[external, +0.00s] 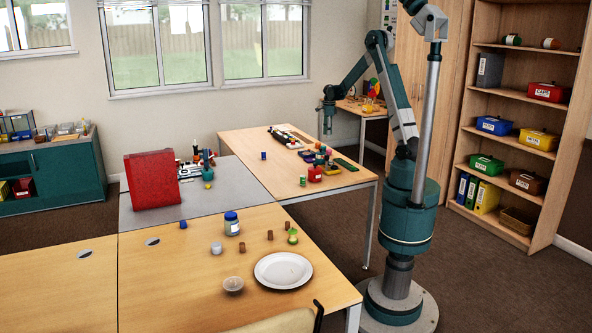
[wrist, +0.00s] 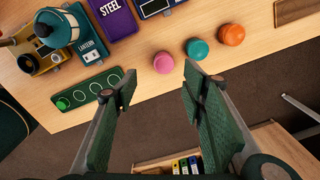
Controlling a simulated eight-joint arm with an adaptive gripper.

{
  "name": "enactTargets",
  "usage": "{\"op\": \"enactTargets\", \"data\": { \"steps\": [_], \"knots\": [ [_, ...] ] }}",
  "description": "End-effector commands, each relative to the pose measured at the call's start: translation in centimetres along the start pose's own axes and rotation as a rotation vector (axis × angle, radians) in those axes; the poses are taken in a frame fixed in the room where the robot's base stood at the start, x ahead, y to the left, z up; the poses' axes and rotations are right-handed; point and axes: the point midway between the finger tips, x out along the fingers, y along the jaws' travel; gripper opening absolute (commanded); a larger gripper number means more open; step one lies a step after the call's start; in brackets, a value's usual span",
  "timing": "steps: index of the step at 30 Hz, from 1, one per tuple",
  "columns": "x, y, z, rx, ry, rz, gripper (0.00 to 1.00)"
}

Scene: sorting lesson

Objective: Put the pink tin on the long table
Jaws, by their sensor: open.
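The pink tin (wrist: 163,62) is a small round tin standing on a wooden table top (wrist: 145,90) near its edge in the wrist view. My gripper (wrist: 158,82) is open and empty. In the picture the tin lies just beyond and between its fingertips, with nothing touching it. In the external view my gripper (external: 327,128) hangs by the far right side of a long wooden table (external: 246,139). I cannot surely pick out the pink tin there. Which table the task calls long is not marked.
A teal tin (wrist: 197,48) and an orange tin (wrist: 231,35) stand right of the pink one. A green strip with circles (wrist: 95,88), a LANTERN card (wrist: 88,45) and a purple STEEL box (wrist: 115,15) lie left. A white plate (external: 283,270) sits on the front table. A shelf (external: 520,130) stands right.

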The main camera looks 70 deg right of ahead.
Motion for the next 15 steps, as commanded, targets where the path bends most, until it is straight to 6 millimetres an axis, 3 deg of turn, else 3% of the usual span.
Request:
{"op": "enactTargets", "data": {
  "steps": [5, 15],
  "knots": [
    [-2.4, 2.5, 2.1, -0.11, -0.009, -0.022, 0.41],
    [-8.3, 9.7, 6.8, -0.424, -0.03, -0.089, 0.41]
  ]
}}
